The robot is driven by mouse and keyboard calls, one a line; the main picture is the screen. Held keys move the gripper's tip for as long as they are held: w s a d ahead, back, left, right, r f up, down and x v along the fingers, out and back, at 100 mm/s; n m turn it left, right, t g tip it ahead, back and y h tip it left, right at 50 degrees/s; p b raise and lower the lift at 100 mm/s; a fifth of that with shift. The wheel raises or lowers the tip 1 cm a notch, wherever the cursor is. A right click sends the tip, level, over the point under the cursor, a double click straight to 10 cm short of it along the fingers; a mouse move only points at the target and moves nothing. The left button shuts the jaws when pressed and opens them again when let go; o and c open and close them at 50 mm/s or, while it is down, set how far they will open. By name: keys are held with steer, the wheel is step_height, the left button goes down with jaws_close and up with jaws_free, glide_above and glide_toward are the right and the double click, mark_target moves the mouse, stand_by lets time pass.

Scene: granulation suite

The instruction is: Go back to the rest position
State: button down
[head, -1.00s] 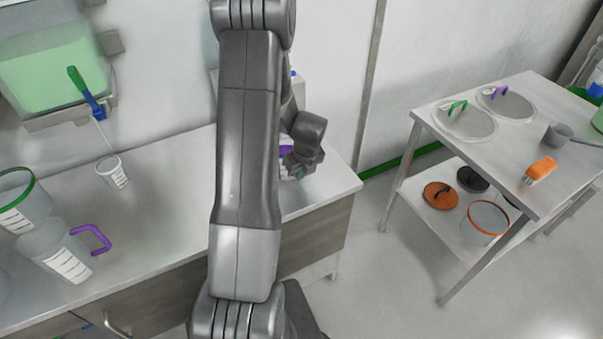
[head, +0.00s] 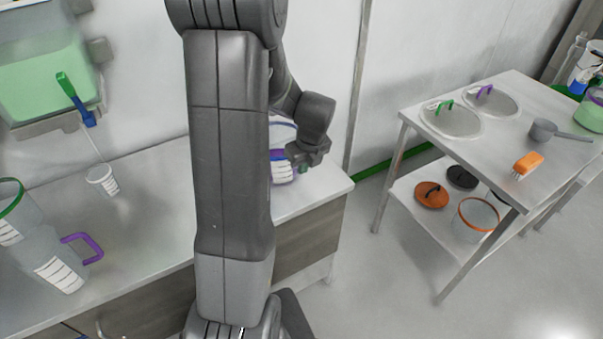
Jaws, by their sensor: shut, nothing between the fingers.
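My gripper (head: 302,163) is at the end of my arm, over the right end of the counter (head: 325,182). It is shut and empty, though its fingertips are small and partly hidden in this view. A container with purple and white bands (head: 283,172) stands behind it on the counter, partly hidden by my arm. I cannot tell whether the gripper touches it.
On the counter stand a small cup (head: 102,180) under a green dispenser tank (head: 45,80) and a jug with a purple handle (head: 62,262). A steel table (head: 500,150) at right holds lids, a scoop (head: 550,131) and an orange brush (head: 528,164). Floor between them is clear.

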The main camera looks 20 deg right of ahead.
steer(key=shift+s+r, duration=0.1)
steer(key=shift+r, duration=0.25)
steer(key=x, duration=1)
steer(key=shift+p, duration=0.3)
steer(key=w, duration=0.4)
steer(key=shift+w+a+f, duration=0.1)
steer(key=shift+a, duration=0.1)
steer(key=shift+s, duration=0.45)
